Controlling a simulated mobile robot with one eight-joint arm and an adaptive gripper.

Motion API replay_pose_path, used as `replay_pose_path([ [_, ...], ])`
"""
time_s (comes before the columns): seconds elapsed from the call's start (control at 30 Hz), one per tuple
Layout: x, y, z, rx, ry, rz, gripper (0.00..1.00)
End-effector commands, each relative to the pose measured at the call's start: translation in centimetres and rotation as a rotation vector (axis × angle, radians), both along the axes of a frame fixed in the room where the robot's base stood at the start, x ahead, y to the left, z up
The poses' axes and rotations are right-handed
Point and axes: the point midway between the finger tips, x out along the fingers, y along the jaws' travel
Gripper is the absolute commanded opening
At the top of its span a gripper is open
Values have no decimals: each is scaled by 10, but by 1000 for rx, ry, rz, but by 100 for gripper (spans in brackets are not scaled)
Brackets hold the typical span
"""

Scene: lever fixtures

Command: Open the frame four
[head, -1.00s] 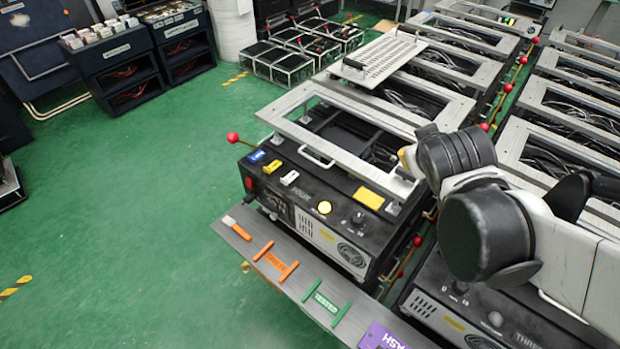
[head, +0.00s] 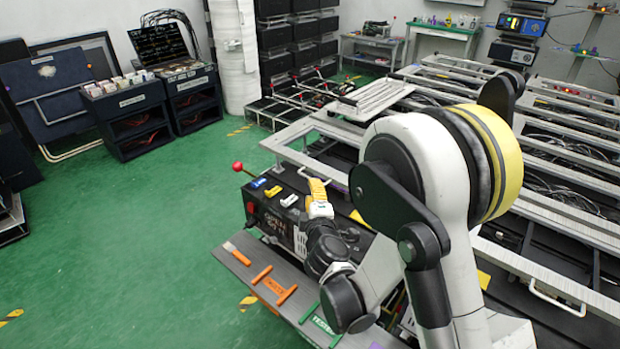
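Fixture four is a black box with a silver rectangular frame (head: 283,148) on top. The frame looks lowered, lying over the box. A small bar handle (head: 304,172) is on its near side. My gripper (head: 318,188), with yellow fingers, is at this handle, above the box's front panel. Whether the fingers touch or close around the handle is not clear. A lever with a red ball (head: 237,166) sticks out at the box's left corner. My arm hides the right part of the frame and box.
A sloped tray (head: 240,257) with orange and green labels runs along the front of the box. More silver-framed fixtures (head: 560,205) fill the right side. A perforated plate (head: 375,97) lies behind. The green floor (head: 130,240) at left is clear.

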Motion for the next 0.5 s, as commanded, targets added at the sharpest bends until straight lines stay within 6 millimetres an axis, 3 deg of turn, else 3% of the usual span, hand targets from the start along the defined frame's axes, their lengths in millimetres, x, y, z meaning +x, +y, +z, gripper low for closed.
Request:
replay_pose_path([
  [0.3, 60, 7, -12, 2, 2, -2, 30],
  [0.5, 76, 9, -12, 2, 2, -2, 30],
])
